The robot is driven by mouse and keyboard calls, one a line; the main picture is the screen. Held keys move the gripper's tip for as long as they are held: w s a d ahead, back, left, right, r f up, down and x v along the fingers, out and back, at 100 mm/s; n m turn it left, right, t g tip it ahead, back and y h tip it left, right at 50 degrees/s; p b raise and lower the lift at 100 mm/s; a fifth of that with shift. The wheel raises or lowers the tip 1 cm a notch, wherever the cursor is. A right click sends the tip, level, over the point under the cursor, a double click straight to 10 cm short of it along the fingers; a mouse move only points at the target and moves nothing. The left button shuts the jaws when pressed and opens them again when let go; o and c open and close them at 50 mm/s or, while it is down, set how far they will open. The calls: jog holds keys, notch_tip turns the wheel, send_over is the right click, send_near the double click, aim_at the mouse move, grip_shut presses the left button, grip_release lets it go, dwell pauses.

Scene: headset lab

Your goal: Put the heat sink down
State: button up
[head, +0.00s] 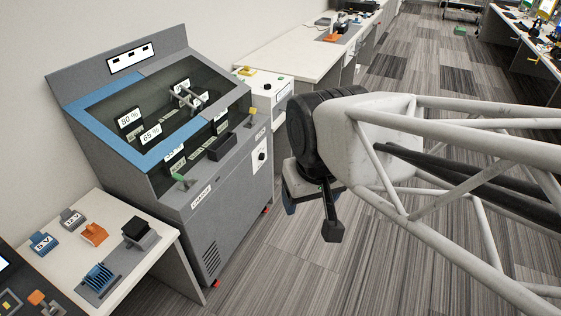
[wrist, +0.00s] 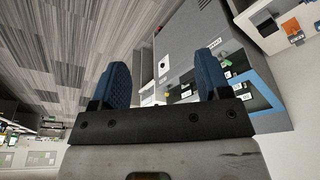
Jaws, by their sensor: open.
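A blue finned block that looks like the heat sink (head: 98,278) rests on a grey plate on the white table at the lower left of the head view. My gripper (head: 311,216) hangs over the floor, to the right of the grey machine and well apart from the blue block. In the wrist view its two blue-padded fingers (wrist: 163,78) stand wide apart with nothing between them. I cannot make out the blue block for sure in the wrist view.
The grey machine (head: 221,215) with a glass-topped case stands between the white table (head: 150,252) and my gripper. The table also holds an orange part (head: 94,234), a black block (head: 139,231) and labelled blocks (head: 44,243). Open floor lies below my gripper.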

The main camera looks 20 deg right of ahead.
jog(key=o, duration=0.5)
